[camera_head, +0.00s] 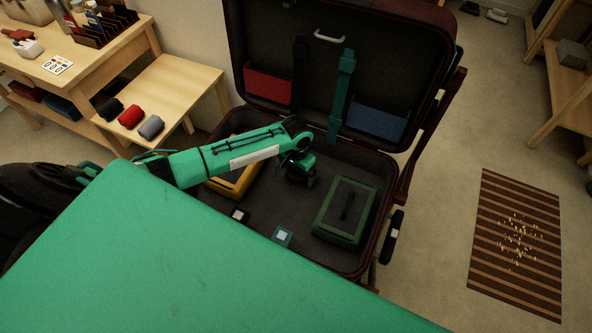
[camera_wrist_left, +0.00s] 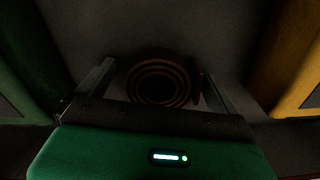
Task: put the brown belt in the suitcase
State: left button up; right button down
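The brown belt (camera_wrist_left: 158,82) is a flat coil in the dim left wrist view, between my left gripper's two spread fingers. It appears to lie on the suitcase's dark floor; its right side is close to one finger, and I cannot tell if they touch. The open suitcase (camera_head: 345,262) stands beyond my green body in the head view. My left gripper (camera_head: 301,180) points down inside it and also shows in the left wrist view (camera_wrist_left: 158,72). The gripper and arm hide the belt in the head view. My right gripper is not in view.
In the suitcase are a green case (camera_head: 347,211) at right, a yellow case (camera_head: 236,184) at left and small items at the front. The lid (camera_head: 395,65) stands up behind. A bench (camera_head: 178,92) with rolled cloths is at left, a striped mat (camera_head: 517,240) at right.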

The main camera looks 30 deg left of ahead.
aim_at(296, 171)
pick_arm(q)
jog(key=shift+r, duration=0.15)
notch_tip(296, 171, up, 2)
jog(key=shift+r, duration=0.15)
notch_tip(296, 171, up, 10)
jog(key=p, duration=0.1)
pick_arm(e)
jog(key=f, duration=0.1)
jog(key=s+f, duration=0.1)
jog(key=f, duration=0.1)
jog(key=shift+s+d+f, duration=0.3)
